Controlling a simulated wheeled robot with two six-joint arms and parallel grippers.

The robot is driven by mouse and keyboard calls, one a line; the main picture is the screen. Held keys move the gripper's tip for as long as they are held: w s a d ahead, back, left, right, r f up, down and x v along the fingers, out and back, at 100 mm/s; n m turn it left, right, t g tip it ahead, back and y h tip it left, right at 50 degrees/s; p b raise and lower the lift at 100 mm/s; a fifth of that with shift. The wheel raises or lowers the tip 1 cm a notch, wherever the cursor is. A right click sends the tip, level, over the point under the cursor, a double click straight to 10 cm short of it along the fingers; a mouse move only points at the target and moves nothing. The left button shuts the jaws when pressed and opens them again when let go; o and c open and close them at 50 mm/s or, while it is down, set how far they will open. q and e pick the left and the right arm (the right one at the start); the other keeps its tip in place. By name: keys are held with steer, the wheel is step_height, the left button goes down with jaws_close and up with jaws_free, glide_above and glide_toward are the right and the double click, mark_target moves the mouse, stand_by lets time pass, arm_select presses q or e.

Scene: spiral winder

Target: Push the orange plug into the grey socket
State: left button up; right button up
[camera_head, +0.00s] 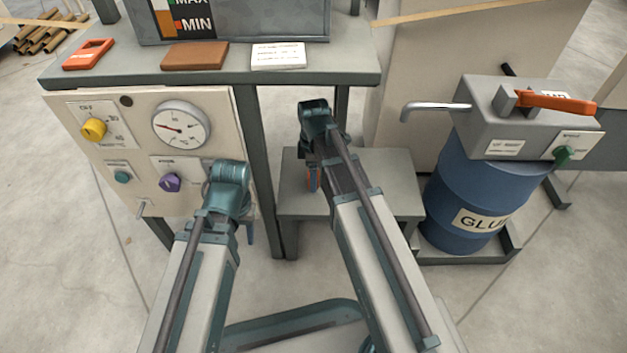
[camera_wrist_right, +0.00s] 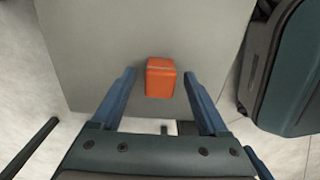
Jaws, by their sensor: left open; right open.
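The orange plug (camera_wrist_right: 161,78) rests on a grey surface in the right wrist view. It lies ahead of and between the open blue fingers of my right gripper (camera_wrist_right: 160,88), with a gap on both sides. In the head view my right gripper (camera_head: 316,180) points down over the low grey table, and a sliver of orange shows beside a finger. My left gripper (camera_head: 249,232) hangs in front of the control panel, mostly hidden by its own wrist; it is open. I cannot make out the grey socket for certain in either view.
The control panel (camera_head: 85,150) with gauge and knobs stands at left. The low grey table (camera_head: 390,185) is bare on its right side. A blue glue drum (camera_head: 475,190) with pump and orange handle stands at right. A shelf (camera_head: 350,65) crosses above.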

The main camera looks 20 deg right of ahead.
jaws_close()
steer(key=shift+r, duration=0.15)
steer(key=shift+r+p, duration=0.6)
steer(key=shift+p, duration=0.15)
step_height(320, 180, up, 3)
steer(key=p, duration=0.2)
steer(key=shift+s+a+f+p, duration=0.1)
steer(key=shift+f+p, duration=0.05)
steer(key=shift+p, duration=0.2)
steer(key=s+a, duration=1)
steer(key=s, duration=0.1)
steer(key=shift+s+a+r+p, duration=0.2)
steer(key=shift+s+r+p, duration=0.2)
step_height(320, 180, up, 7)
steer(key=p, duration=0.7)
steer(key=shift+r, duration=0.15)
